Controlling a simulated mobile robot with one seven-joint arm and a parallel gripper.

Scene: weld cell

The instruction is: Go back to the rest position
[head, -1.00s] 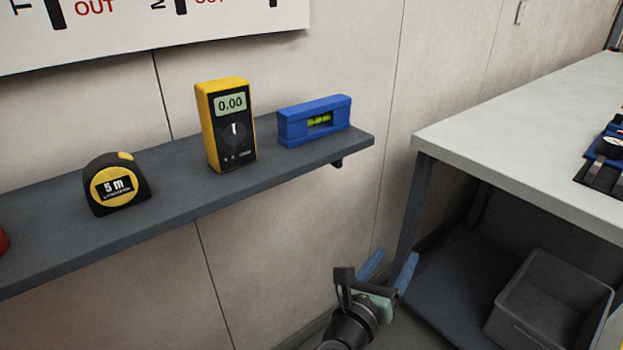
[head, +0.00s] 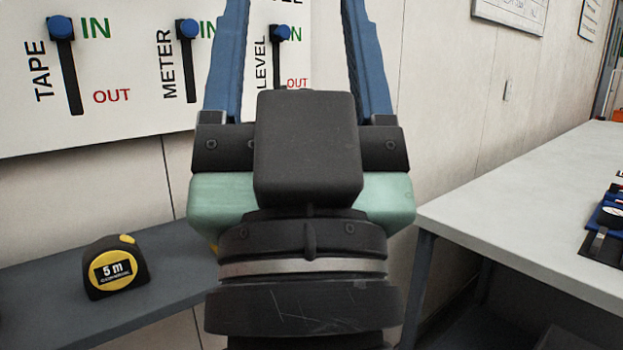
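My gripper (head: 297,20) fills the middle of the head view, close to the camera and pointing up. Its two blue fingers are spread wide apart, with nothing seen between them; the upper ends reach the top edge of the picture. The wall board (head: 130,118) is behind it. Its tape slider (head: 62,28), meter slider (head: 187,29) and level slider (head: 280,33) have their blue knobs at the top, by IN. My gripper and wrist hide part of the board and the right part of the shelf.
The grey shelf (head: 50,325) holds a yellow and black tape measure (head: 116,266) at left. The meter and blue level are hidden, except perhaps a yellow sliver beside my wrist. A pale workbench (head: 500,205) stands at right with dark and blue items (head: 606,232) at its edge.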

